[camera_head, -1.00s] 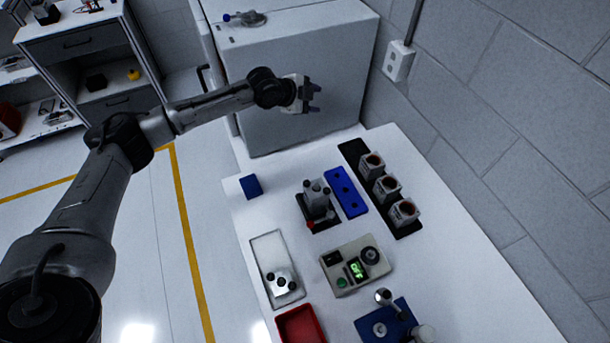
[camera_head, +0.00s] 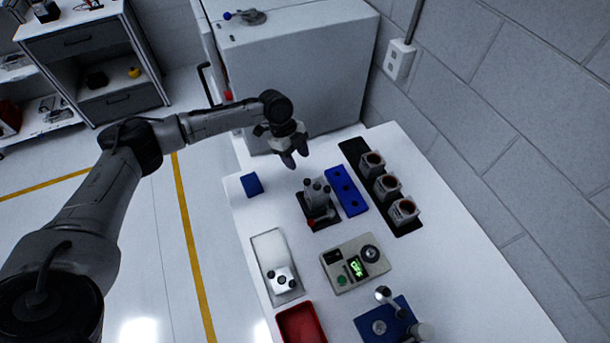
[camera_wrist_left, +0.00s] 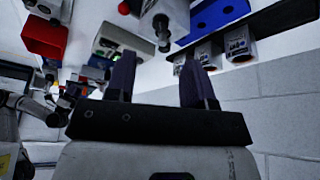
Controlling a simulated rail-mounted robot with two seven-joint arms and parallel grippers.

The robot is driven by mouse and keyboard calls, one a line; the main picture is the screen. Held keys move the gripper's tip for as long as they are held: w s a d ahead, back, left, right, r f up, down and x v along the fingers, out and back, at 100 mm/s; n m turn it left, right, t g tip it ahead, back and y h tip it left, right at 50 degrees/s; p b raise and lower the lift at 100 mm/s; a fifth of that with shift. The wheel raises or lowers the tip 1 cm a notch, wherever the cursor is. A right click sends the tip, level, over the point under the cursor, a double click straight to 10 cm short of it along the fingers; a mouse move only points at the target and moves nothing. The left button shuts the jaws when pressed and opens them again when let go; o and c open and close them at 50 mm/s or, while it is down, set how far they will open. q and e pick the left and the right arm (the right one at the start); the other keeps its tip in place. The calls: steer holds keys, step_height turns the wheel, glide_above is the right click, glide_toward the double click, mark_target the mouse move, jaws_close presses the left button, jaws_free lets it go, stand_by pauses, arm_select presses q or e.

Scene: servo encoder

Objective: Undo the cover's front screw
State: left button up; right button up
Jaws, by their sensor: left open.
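My left gripper (camera_head: 293,160) is open and empty, pointing down above the back of the white table. Its two dark fingers also show in the left wrist view (camera_wrist_left: 158,75), with nothing between them. In front of it, a grey unit with several upright posts (camera_head: 317,192) stands on a dark base with a red part (camera_head: 312,223) at its front; it also shows in the wrist view (camera_wrist_left: 168,18). The gripper is apart from it. A silver piece with dark round spots (camera_head: 282,279) lies in a pale tray (camera_head: 268,246). I cannot tell which part is the cover, and no front screw is discernible.
A blue holed block (camera_head: 347,191) and a dark strip (camera_head: 408,228) with three grey units lie right. A small blue block (camera_head: 251,185) is left. A control box (camera_head: 345,278), red bin (camera_head: 301,325) and blue fixture (camera_head: 365,331) are nearer. A grey cabinet (camera_head: 300,75) stands behind.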

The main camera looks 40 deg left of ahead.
mark_target(307, 181)
arm_select(q)
steer(key=x, duration=0.8)
steer(key=shift+f+p, duration=0.15)
steer(key=shift+p, duration=0.15)
jaws_close()
